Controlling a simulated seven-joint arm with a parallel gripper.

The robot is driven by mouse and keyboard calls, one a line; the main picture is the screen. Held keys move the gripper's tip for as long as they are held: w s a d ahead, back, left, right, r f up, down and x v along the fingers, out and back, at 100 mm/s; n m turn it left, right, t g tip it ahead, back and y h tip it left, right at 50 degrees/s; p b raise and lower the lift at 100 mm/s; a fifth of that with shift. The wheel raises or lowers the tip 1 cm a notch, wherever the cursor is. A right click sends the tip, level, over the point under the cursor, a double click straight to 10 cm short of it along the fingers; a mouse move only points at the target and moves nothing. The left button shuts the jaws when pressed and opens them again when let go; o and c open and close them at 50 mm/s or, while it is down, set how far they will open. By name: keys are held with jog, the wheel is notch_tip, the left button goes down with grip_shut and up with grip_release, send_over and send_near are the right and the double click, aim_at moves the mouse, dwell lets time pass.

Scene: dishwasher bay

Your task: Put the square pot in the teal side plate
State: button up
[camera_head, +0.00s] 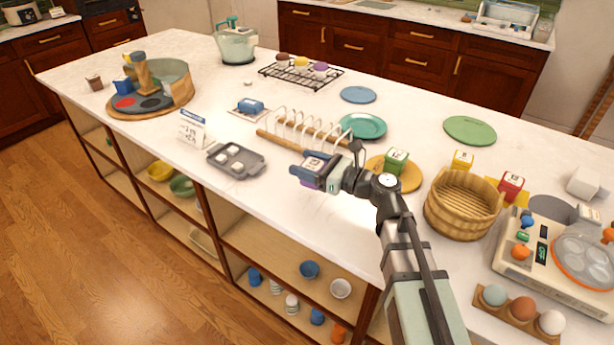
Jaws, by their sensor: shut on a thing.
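My gripper (314,173) is shut on a small square pot, whose purple side (308,183) shows below the fingers. It is held over the worktop, in front of the wooden-railed rack. The fingers hide most of the pot. The teal side plate (362,126) lies empty on the worktop, behind and right of my gripper, apart from the held pot. Similar square pots stand to the right: a green one (397,162) on an orange plate (408,178), a yellow one (462,160) and a red one (511,186).
The wire rack (300,130) stands between my gripper and the back of the worktop. A grey tray (237,160) is left, a wooden basket (462,205) right. Blue (358,95) and green (470,130) plates lie behind. The worktop's front middle is clear.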

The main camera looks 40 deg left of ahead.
jog(key=shift+f, duration=2.1)
jog(key=o, duration=1.3)
jog(key=shift+f, duration=0.1)
jog(key=shift+c, duration=0.2)
jog(key=shift+w+d+f, duration=0.1)
jog(key=shift+w+d, duration=0.05)
jog(key=shift+d, duration=1.75)
jog(key=shift+w+d+f, duration=0.1)
jog(key=shift+d, duration=1.75)
